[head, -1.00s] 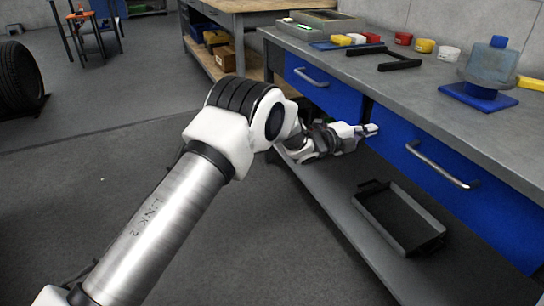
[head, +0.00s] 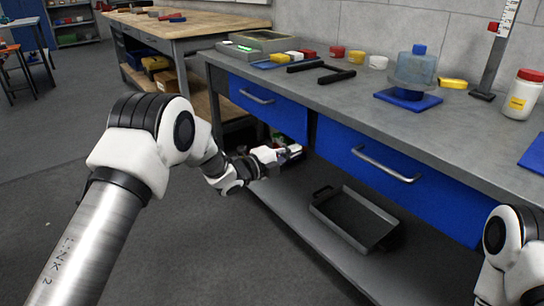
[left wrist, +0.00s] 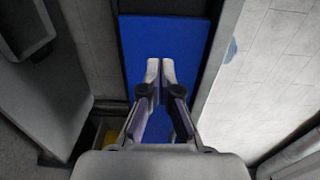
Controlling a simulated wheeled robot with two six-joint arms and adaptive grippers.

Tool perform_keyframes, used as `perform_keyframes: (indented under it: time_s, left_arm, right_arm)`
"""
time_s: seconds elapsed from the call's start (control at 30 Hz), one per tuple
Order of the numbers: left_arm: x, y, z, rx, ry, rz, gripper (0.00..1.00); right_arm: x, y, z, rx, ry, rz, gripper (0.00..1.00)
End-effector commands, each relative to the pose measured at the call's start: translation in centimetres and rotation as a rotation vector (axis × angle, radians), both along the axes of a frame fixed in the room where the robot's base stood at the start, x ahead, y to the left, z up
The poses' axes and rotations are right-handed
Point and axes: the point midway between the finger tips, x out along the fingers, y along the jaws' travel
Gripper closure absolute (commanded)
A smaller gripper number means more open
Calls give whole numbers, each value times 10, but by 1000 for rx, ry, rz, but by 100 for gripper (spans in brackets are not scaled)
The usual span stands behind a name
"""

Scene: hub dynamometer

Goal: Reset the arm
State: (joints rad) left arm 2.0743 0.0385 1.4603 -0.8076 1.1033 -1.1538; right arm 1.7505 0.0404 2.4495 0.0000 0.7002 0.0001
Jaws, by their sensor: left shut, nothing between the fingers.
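My left gripper (head: 294,152) is shut and empty, in front of the workbench just below the left blue drawer (head: 265,103). In the left wrist view its two fingers (left wrist: 160,66) lie together, with a blue panel (left wrist: 165,35) behind them. I cannot tell whether the fingertips touch that panel. My left arm (head: 95,215) reaches in from the lower left, bent at the elbow. Part of my right arm (head: 518,255) shows at the right edge; its gripper is not in view.
A dark tray (head: 352,222) lies on the lower shelf. The floor at left is clear.

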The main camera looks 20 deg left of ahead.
Motion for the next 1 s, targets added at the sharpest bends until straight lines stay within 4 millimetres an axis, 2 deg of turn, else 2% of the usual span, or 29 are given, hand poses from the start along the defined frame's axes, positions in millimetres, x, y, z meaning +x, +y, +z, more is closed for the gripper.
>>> perform_keyframes:
  time_s: [0.1,0.27,0.37,0.47,0.57,0.6,0.67,0.7,0.77,0.8,0.87,0.9,1.0]
  left_arm:
    - [-20,17,3,-2,2,3,100]
    - [-35,28,-1,-1,2,0,100]
    - [-41,27,-25,1,36,-3,100]
    - [-62,21,-79,0,139,-8,100]
    - [-105,22,-154,-25,341,54,100]
    - [-127,25,-184,-49,450,97,100]
    - [-163,31,-225,-93,622,177,100]
    - [-190,36,-250,-127,743,241,100]
    - [-232,45,-283,-186,923,355,100]
    - [-263,52,-301,-225,1041,438,100]
    - [-308,62,-322,-284,1202,577,100]
    - [-337,68,-332,-322,1298,672,100]
    - [-401,84,-344,-417,1488,922,100]
  right_arm:
    - [0,0,7,0,1,0,100]
    - [0,0,10,0,1,1,100]
    - [0,0,9,0,1,1,100]
    - [-1,0,9,0,1,0,100]
    - [0,0,9,0,1,0,100]
    - [0,0,9,0,1,0,100]
    - [0,0,9,0,1,0,100]
    - [0,0,9,0,1,0,100]
    - [0,0,9,0,1,0,100]
    - [0,0,9,0,1,0,100]
    - [0,0,9,0,1,0,100]
    - [0,0,10,0,1,0,100]
    - [0,0,10,0,1,0,100]
